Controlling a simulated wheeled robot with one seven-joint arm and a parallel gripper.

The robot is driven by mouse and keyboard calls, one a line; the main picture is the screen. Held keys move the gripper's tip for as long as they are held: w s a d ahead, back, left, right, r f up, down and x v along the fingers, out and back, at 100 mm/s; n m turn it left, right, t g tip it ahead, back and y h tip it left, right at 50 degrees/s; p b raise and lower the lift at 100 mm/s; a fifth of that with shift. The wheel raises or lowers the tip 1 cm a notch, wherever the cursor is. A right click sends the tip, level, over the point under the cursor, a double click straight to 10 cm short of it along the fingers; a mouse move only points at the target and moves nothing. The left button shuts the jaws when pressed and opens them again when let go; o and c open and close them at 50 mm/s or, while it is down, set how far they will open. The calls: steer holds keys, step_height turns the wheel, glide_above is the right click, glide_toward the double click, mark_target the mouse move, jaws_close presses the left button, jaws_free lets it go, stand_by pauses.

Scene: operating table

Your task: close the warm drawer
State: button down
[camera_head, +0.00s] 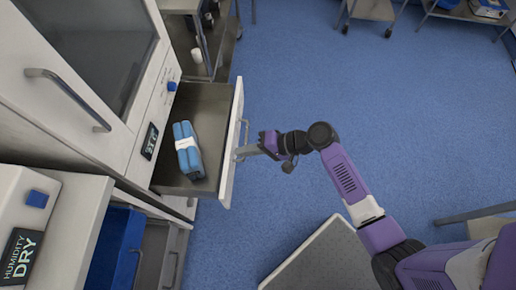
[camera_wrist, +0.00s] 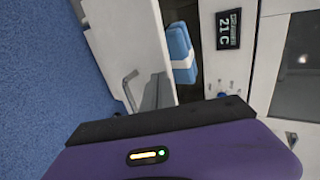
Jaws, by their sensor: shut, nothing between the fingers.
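The warm drawer (camera_head: 231,150) is pulled out from the white cabinet, and its front panel also shows in the wrist view (camera_wrist: 112,45). Inside lies a blue roll bundle with a white band (camera_head: 187,150), partly seen in the wrist view (camera_wrist: 180,52). The drawer's metal handle (camera_head: 244,130) is on the outer face and shows in the wrist view (camera_wrist: 130,88). My gripper (camera_head: 240,154) is shut and empty, at the outer side of the drawer front near the handle. I cannot tell whether it touches. Its fingertips do not show clearly in the wrist view.
The cabinet has a glass door with a long handle (camera_head: 68,97) and a small display reading 21 C (camera_wrist: 229,28). A humidity-dry box (camera_head: 25,215) and a blue bin (camera_head: 112,248) are at lower left.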

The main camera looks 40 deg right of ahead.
mark_target(184, 149)
steer(key=shift+w+a, duration=0.4)
steer(key=shift+w, duration=0.05)
steer(key=w+a+b, duration=0.1)
steer(key=w+a, duration=1.2)
steer(key=shift+w+a, duration=0.1)
steer(key=shift+a, duration=0.05)
stand_by(0.4)
